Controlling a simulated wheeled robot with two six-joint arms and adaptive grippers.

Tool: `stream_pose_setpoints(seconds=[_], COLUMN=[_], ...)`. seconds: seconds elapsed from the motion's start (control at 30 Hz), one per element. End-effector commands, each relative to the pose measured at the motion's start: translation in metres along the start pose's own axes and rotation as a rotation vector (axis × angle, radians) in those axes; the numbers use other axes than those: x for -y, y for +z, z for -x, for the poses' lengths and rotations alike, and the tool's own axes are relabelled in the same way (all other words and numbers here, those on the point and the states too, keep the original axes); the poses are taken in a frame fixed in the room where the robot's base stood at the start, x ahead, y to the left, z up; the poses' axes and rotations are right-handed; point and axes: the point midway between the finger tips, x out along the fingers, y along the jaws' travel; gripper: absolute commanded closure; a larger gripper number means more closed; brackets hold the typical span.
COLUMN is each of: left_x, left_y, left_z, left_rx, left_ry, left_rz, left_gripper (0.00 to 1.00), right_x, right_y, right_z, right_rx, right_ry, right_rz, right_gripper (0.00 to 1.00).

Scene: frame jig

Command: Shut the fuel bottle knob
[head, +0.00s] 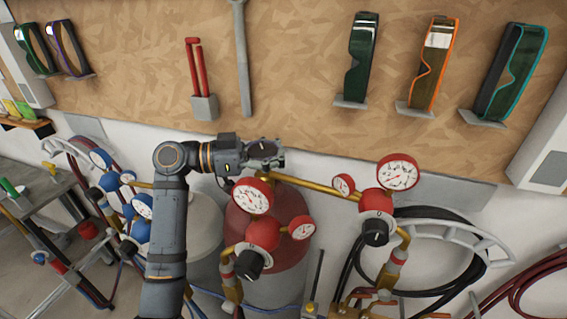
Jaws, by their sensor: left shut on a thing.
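The fuel bottle (292,248) is a red cylinder standing against the wall, partly covered by red-rimmed gauges and a regulator. My left gripper (276,158) reaches in from the left over the top of the bottle, pointing right, with its fingers shut at the valve end of the brass pipe. The fuel bottle knob is hidden by the gripper's fingers, so its turn cannot be seen. My right gripper is not in view.
Red gauges (398,172) and a black-knobbed regulator (376,228) stand right of the bottle. A blue gauge set (140,230) is at left, by a metal cart (45,205). Coiled hoses (455,270) hang at right. Tools and goggles hang on the board (300,60).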

Motion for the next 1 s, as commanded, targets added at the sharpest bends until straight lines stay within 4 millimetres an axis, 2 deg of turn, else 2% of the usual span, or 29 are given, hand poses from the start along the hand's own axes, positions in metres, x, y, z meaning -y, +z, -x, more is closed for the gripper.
stream_pose_setpoints(seconds=[0.03, 0.1, 0.4, 0.7, 1.0], left_x=[0.0, -0.002, -0.011, -0.015, -0.016], left_y=[0.009, 0.009, 0.005, 0.002, 0.001], left_z=[0.001, 0.001, 0.002, 0.004, 0.004], left_rx=[0.002, 0.002, 0.0, 0.001, 0.0], left_ry=[0.035, 0.092, 0.31, 0.436, 0.47], left_rz=[-0.003, -0.002, 0.0, 0.001, 0.002], left_gripper=[0.91, 0.91, 0.91, 0.91, 0.91], right_x=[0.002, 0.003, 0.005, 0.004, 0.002], right_y=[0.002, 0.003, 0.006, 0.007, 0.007], right_z=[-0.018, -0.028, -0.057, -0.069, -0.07], right_rx=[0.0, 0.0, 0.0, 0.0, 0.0], right_ry=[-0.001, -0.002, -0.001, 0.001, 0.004], right_rz=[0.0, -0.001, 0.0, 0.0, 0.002], right_gripper=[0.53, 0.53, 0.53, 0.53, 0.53])
